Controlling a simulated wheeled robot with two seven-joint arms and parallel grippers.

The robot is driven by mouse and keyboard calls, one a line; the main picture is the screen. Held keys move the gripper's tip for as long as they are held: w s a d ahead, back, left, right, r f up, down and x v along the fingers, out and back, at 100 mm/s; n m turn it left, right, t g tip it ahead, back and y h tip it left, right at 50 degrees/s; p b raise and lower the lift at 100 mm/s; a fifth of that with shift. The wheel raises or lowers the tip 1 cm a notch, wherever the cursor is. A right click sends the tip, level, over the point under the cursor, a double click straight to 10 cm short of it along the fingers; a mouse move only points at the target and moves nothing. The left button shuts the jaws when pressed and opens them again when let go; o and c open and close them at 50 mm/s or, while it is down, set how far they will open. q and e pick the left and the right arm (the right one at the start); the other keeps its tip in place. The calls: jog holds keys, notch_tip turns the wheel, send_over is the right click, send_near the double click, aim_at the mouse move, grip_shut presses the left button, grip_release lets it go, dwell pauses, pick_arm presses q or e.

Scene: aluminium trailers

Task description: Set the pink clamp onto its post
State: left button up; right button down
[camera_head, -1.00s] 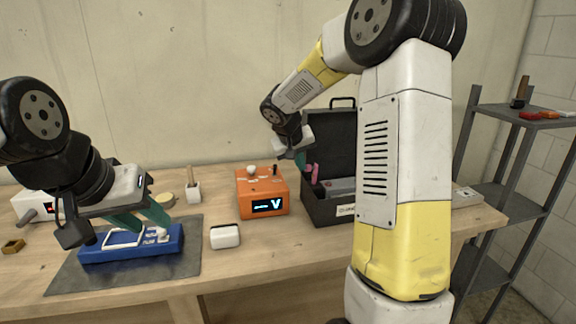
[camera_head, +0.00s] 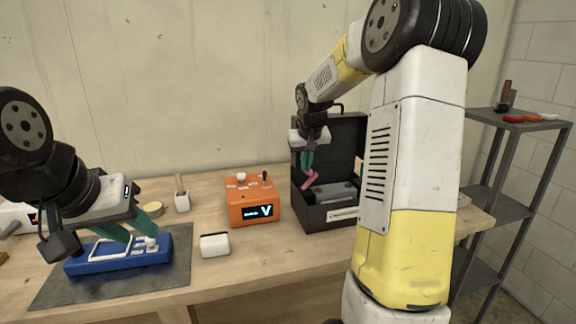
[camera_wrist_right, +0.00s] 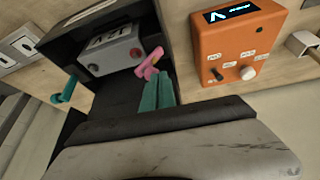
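The pink clamp (camera_head: 309,181) hangs from the fingertips of my right gripper (camera_head: 307,164), tilted, over the open dark case (camera_head: 318,216). In the right wrist view the clamp (camera_wrist_right: 150,66) sits at the ends of the teal fingers (camera_wrist_right: 157,92), which are close together on it. Beside it in the case is a grey unit (camera_wrist_right: 110,50) with a red knob (camera_wrist_right: 135,52) and a dark knob. The clamp appears apart from the red knob. I cannot tell which part is its post. My left gripper (camera_head: 133,234) has its fingers apart over the blue board (camera_head: 115,262).
An orange meter (camera_head: 250,208) with a lit display and knobs stands left of the case. A white block (camera_head: 214,245) lies in front of it. The case's raised lid (camera_head: 345,145) stands behind the clamp. A shelf (camera_head: 515,122) is at the right.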

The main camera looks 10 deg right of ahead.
jog(key=d+y, duration=0.2)
jog(key=y, duration=0.1)
jog(key=d+f+m+y, duration=0.1)
jog(key=y, duration=0.2)
jog(key=d+m+y, duration=0.1)
jog(key=d+y, duration=0.1)
jog(key=y, duration=0.1)
jog(key=shift+w+d+f+y, duration=0.15)
jog(key=shift+d+f+y, duration=0.15)
jog(key=shift+f+y, duration=0.1)
jog(key=shift+a, duration=0.1)
jog(key=shift+r, duration=0.8)
